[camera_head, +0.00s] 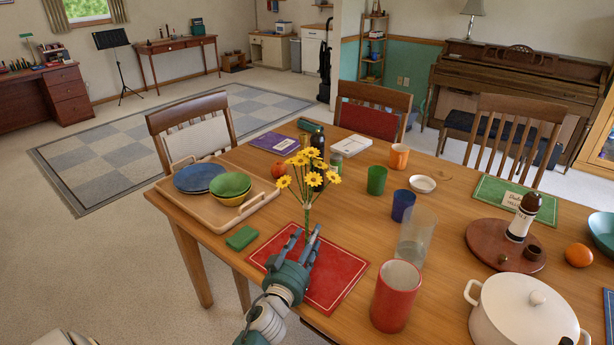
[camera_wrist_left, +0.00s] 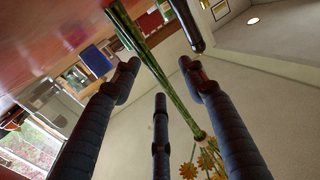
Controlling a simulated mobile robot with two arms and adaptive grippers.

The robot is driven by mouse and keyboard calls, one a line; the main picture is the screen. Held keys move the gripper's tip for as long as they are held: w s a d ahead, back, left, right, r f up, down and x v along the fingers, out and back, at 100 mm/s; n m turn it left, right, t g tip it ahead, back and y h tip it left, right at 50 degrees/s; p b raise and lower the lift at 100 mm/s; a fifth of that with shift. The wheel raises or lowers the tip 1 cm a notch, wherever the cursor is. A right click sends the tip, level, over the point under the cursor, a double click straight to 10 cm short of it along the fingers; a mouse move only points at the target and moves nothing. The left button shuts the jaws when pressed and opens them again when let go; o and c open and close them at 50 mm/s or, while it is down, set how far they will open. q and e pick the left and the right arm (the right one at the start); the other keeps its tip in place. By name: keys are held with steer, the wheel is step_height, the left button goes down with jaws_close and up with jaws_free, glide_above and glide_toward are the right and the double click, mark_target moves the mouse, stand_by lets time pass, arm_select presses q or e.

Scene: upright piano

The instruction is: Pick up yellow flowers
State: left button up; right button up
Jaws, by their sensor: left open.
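The yellow flowers (camera_head: 310,178) stand upright on green stems above the red placemat (camera_head: 335,277) near the table's front edge. My left gripper (camera_head: 306,238) is open at the lower stems, its fingers pointing toward them from the front. In the left wrist view the green stems (camera_wrist_left: 160,70) run diagonally past the open fingertips (camera_wrist_left: 158,72), with the yellow blooms (camera_wrist_left: 206,160) at the lower right. I cannot tell whether any finger touches the stems. The base of the stems is partly hidden by my fingers. My right gripper is out of view.
A tall clear glass (camera_head: 414,240) and red cup (camera_head: 396,295) stand right of the gripper. A dark bottle (camera_head: 318,146), green cup (camera_head: 376,180) and blue cup (camera_head: 402,206) stand behind.

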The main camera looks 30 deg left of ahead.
mark_target(308, 212)
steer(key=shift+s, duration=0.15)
arm_select(q)
jaws_close()
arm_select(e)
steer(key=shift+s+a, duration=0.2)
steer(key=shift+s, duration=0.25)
arm_select(q)
steer(key=shift+r, duration=0.15)
